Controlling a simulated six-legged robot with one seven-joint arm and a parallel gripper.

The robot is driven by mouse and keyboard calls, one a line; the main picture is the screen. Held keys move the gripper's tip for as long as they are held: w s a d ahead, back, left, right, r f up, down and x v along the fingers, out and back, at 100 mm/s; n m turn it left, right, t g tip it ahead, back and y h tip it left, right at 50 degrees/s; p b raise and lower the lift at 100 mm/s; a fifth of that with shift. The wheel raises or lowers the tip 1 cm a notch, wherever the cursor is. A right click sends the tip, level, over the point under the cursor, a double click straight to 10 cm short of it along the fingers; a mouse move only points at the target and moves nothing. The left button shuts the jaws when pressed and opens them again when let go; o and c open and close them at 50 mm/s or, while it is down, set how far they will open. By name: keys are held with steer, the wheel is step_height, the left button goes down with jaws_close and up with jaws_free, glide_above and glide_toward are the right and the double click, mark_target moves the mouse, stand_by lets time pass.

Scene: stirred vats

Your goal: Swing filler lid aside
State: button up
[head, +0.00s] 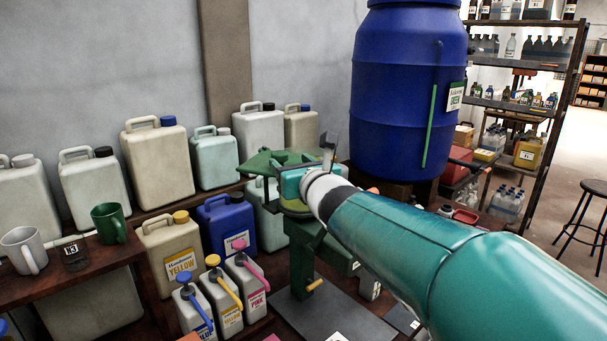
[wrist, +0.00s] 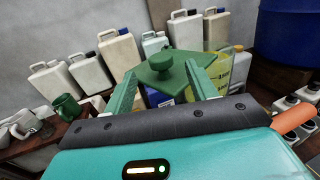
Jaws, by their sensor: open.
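The filler lid is a flat green plate with a round knob. In the wrist view the lid (wrist: 178,83) lies ahead of my gripper (wrist: 160,72), and its knob (wrist: 160,62) shows between the two green fingers. My gripper is open, with one finger to each side of the knob; I cannot tell whether either touches it. In the head view the lid (head: 262,160) sits on top of the green filler stand (head: 302,255), and my gripper (head: 290,172) is right at it, partly hiding it. The opening under the lid is hidden.
A blue drum (head: 405,90) stands close behind my arm. Pale jugs (head: 155,160) line the wall shelf at left. A yellow-labelled jug (head: 170,250), a blue jug (head: 228,222) and small pump bottles (head: 222,295) crowd the left of the stand. A stool (head: 590,190) stands far right.

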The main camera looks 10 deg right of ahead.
steer(key=v, duration=0.6)
